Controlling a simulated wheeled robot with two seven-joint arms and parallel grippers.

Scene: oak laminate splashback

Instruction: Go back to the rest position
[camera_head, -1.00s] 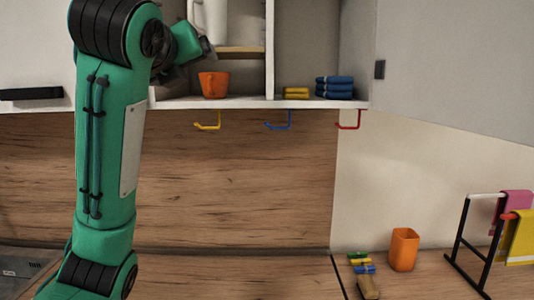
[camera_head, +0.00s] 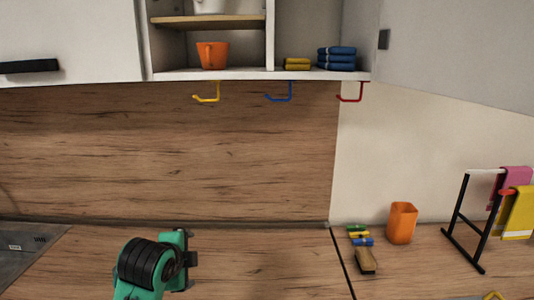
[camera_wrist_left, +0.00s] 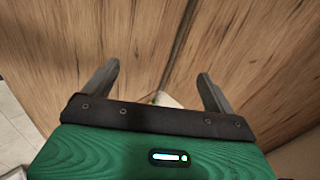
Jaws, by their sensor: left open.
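My left gripper (camera_wrist_left: 158,70) shows in the left wrist view with its two dark fingers wide apart and nothing held between them. It faces wood-grain panels (camera_wrist_left: 150,30) with a dark seam running down them. A small pale object (camera_wrist_left: 166,100) shows just past the gripper's dark front plate, mostly hidden. In the head view only a green and black part of my left arm shows, low at the front of the counter. My right gripper is in neither view.
An open cabinet holds an orange mug (camera_head: 212,55), yellow cloths (camera_head: 297,64) and blue cloths (camera_head: 337,59). Hooks (camera_head: 279,93) hang below. The middle counter is clear.

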